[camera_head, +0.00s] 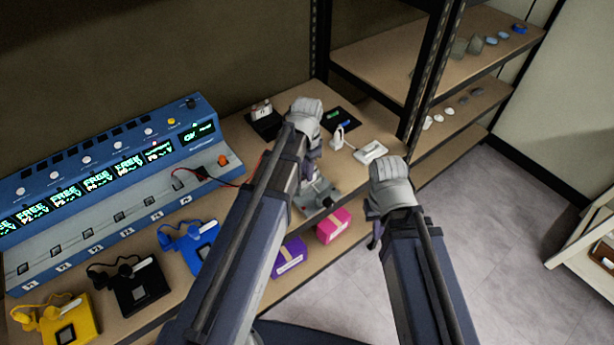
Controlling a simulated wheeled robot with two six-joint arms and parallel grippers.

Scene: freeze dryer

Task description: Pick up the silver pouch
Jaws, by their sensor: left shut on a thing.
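A grey, silvery pouch (314,201) shows near the front edge of the workbench, beyond my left forearm. My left gripper (316,183) points down at it and is shut on it. The fingertips are small and dark here, and my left arm hides part of the pouch. I cannot tell whether the pouch is clear of the bench top. My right gripper (374,236) hangs past the bench's front edge, apart from the pouch. My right wrist hides most of it, so its opening does not show.
A blue machine with several displays (110,180) fills the bench's back left. Yellow (67,318), black (135,287) and blue (190,243) items line its front. A white device (370,152) lies right. Shelves (470,110) stand beyond.

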